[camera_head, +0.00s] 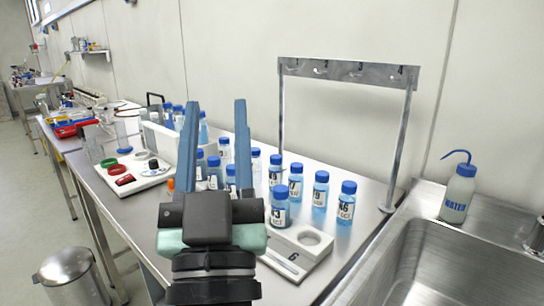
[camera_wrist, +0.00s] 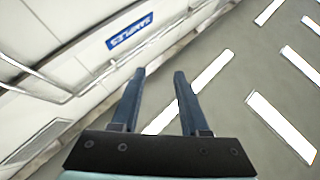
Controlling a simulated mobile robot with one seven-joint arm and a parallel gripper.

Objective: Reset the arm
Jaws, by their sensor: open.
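My gripper (camera_head: 216,140) is raised in front of the bench in the head view, with its two blue fingers pointing up and spread apart. Nothing is between the fingers. In the wrist view, my gripper (camera_wrist: 157,88) is also open and empty, and it faces the upper wall and ceiling lights. The arm and fingers hide part of the bench and some of the bottles behind them.
Several blue-capped bottles (camera_head: 320,190) stand on the steel bench (camera_head: 340,247) behind my gripper. A hook rack (camera_head: 349,72) rises behind them. A sink (camera_head: 440,262) and wash bottle (camera_head: 457,196) are at right. A white tray (camera_head: 122,189) is at left, a bin (camera_head: 72,277) below.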

